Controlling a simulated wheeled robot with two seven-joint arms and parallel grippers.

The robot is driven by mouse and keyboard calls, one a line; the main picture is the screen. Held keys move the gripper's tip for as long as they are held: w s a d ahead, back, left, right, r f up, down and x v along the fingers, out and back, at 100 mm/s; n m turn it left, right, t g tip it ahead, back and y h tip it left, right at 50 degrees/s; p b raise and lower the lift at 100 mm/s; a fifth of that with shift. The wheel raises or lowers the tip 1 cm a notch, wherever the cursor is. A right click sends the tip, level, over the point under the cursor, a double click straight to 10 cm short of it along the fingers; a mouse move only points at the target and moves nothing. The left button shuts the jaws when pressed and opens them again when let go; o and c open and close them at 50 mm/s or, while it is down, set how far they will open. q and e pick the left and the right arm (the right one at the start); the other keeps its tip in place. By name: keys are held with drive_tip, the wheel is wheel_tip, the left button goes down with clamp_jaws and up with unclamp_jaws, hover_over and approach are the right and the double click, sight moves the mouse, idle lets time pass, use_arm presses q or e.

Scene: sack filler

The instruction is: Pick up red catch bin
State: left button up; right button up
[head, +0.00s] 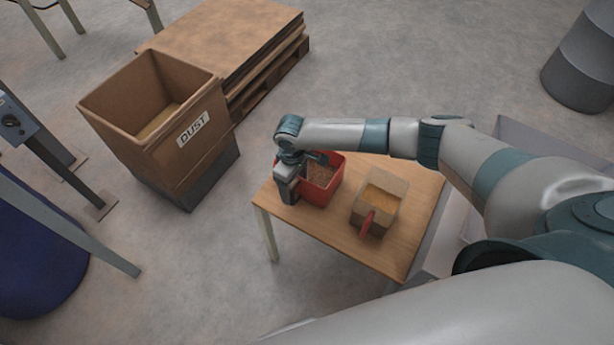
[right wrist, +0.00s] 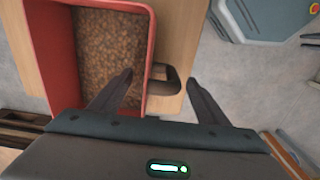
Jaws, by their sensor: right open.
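The red catch bin (head: 320,188) stands on the small wooden table (head: 390,258), filled with brown granular material. It also shows in the right wrist view (right wrist: 151,50), with a dark handle (right wrist: 166,80) on its side. My right gripper (head: 287,190) is at the bin's left side in the head view. In the right wrist view its two fingers (right wrist: 160,82) are open, one on each side of the handle. I cannot tell whether they touch it. My left gripper is not in view.
A tan box with a red handle (head: 367,222) stands to the right of the bin on the table. A large brown bin marked DUST (head: 205,145) stands on the floor at left, beside stacked boards on a pallet (head: 235,45). Floor lies clear between the DUST bin and the table.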

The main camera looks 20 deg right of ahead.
drive_tip(key=shift+f, duration=0.1)
drive_tip(key=shift+f, duration=0.25)
drive_tip(key=shift+a+f+p, duration=0.1)
drive_tip(key=shift+f+p, duration=0.75)
drive_tip(key=shift+f, duration=1.4)
drive_tip(key=shift+s, duration=0.1)
drive_tip(key=c, duration=1.6)
drive_tip(key=shift+r, duration=0.1)
drive_tip(key=shift+r+b, duration=0.95)
drive_tip(key=shift+r, duration=4.05)
